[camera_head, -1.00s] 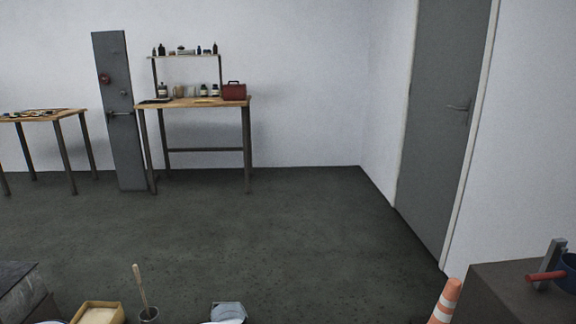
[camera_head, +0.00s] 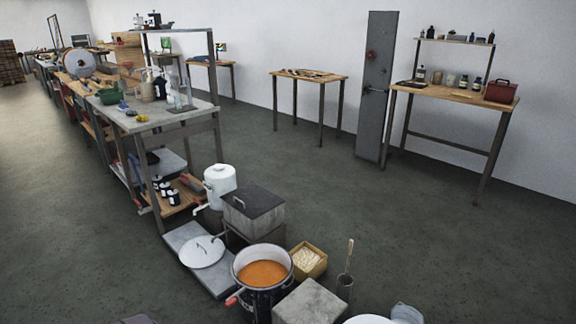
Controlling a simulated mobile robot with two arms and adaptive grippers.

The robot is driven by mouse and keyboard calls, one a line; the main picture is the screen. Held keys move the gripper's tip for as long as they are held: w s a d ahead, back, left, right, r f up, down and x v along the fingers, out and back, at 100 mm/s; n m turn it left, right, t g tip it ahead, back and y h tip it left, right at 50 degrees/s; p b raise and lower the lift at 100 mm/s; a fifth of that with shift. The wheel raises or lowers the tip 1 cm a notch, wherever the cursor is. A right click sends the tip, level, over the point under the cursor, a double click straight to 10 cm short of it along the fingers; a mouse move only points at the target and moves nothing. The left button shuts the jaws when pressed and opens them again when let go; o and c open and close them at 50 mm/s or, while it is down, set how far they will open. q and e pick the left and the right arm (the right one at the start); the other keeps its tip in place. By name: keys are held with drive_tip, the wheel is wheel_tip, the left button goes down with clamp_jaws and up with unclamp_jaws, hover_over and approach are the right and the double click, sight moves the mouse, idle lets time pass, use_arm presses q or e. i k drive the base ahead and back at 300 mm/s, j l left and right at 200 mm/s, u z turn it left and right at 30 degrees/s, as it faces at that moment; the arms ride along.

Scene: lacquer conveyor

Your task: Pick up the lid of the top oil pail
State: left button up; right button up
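A white lidded pail-like container (camera_head: 219,184) stands beside the workbench, with a spout low on its left; I cannot tell whether it is the top oil pail. A round pale lid (camera_head: 202,252) with a dark handle lies on a grey slab on the floor. A large dark pot (camera_head: 263,300) holds orange liquid and is uncovered. A grey box with a dark lid (camera_head: 253,201) stands behind the pot. Neither of my grippers is in view.
A long workbench (camera_head: 150,120) with bottles runs back to the left. A yellow box (camera_head: 309,260), a grey block (camera_head: 311,303) and a cup with a stick (camera_head: 345,287) stand by the pot. Wall tables (camera_head: 309,75) are farther back. Open floor (camera_head: 420,240) lies right.

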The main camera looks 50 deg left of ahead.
sight(199, 252)
drive_tip(key=u, duration=2.2)
drive_tip(key=i+j+u, duration=0.3)
drive_tip(key=i, duration=0.75)
drive_tip(key=i+u, duration=0.3)
drive_tip(key=i, duration=0.8)
